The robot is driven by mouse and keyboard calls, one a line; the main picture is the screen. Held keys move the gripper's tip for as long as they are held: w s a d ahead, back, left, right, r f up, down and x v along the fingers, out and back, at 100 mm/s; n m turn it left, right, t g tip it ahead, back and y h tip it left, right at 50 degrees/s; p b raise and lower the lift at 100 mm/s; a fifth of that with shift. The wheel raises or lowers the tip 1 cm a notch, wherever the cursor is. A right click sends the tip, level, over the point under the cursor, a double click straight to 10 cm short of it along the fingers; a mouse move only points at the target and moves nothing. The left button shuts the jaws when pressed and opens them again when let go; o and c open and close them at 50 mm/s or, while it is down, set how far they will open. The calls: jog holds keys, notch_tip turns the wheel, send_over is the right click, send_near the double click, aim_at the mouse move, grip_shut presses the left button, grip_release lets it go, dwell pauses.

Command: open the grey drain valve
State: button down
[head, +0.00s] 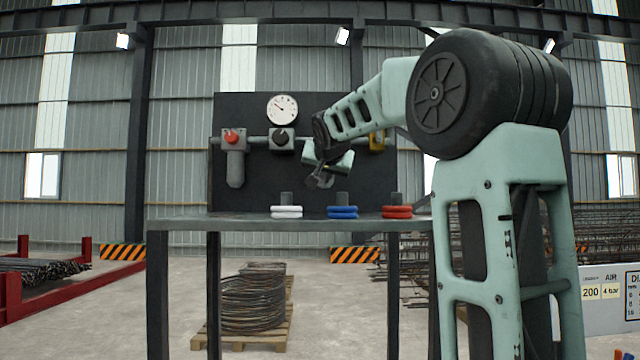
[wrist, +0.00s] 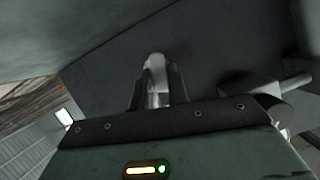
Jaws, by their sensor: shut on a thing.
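The handle's tip shows beyond and between the fingers. The rest of the valve is hidden by the gripper and arm in the head view, so how far it is turned cannot be told.
The panel (head: 270,195) carries a gauge (head: 282,109), a red knob (head: 232,137) above a grey bowl (head: 236,168), a black knob (head: 281,138) and a yellow part (head: 377,139). The bench (head: 200,222) below holds white (head: 286,211), blue (head: 342,212) and red (head: 397,211) rings.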

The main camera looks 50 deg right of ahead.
jog(key=shift+s+d+f+n+g+h+b, duration=0.15)
jog(key=shift+n+g+h+b, duration=0.1)
jog(key=shift+n+b, duration=0.25)
jog(key=shift+s+d+n+g+h+b, duration=0.15)
jog(key=shift+n+g+b, duration=0.1)
jog(key=shift+n+b, duration=0.2)
jog(key=c, duration=1.4)
grip_release()
jog(key=shift+o, duration=0.2)
jog(key=b+v, duration=0.5)
jog(key=v, duration=1.2)
jog(key=shift+a, duration=0.25)
jog(key=shift+s, duration=0.1)
